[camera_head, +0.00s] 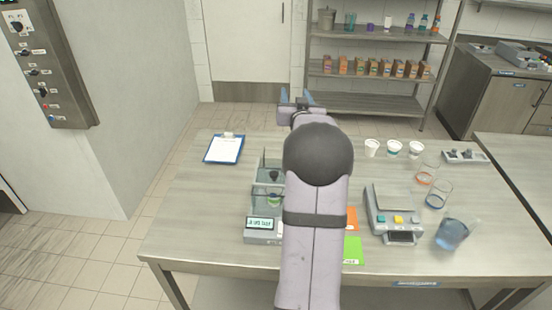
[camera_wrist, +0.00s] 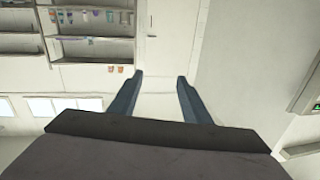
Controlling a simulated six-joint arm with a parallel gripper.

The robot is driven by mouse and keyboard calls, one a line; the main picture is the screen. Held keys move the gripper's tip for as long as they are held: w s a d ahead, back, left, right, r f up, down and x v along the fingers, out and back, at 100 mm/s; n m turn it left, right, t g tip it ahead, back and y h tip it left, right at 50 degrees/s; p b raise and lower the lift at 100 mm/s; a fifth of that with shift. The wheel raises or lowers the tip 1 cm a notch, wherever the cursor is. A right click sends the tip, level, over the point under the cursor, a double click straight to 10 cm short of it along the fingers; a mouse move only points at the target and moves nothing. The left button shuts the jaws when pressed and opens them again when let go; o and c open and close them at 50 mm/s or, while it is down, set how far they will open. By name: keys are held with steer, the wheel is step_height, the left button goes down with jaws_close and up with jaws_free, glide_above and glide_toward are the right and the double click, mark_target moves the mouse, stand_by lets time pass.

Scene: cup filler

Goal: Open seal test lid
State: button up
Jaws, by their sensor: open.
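The seal test device (camera_head: 262,238) stands on the table left of centre, with a small lit display on its front. Its clear chamber (camera_head: 270,180) rises behind the display and holds something dark and green. My arm hides the device's right side, and I cannot tell the state of its lid. My gripper (camera_head: 297,97) is raised beyond the table's far side, away from the device. In the wrist view my gripper (camera_wrist: 158,90) shows two blue fingers spread apart with nothing between them.
A clipboard (camera_head: 224,149) lies at the table's back left. Right of my arm are a scale (camera_head: 393,212), white cups (camera_head: 394,148), clear beakers (camera_head: 438,194) and a blue-filled jug (camera_head: 453,234). Orange and green cards (camera_head: 352,250) lie beside my arm. Shelves (camera_head: 375,80) stand behind.

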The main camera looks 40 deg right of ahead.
steer(key=s+d+m+g, duration=0.1)
steer(key=d+g, duration=0.2)
steer(key=d, duration=0.1)
steer(key=n+g+y, duration=0.7)
steer(key=n+y, duration=0.2)
steer(key=y, duration=0.1)
glide_toward(274, 174)
steer(key=shift+d+f, duration=0.2)
steer(key=shift+f, duration=0.1)
steer(key=shift+w+f, duration=0.1)
steer(key=shift+p+x, duration=1.65)
steer(key=shift+x, duration=1.9)
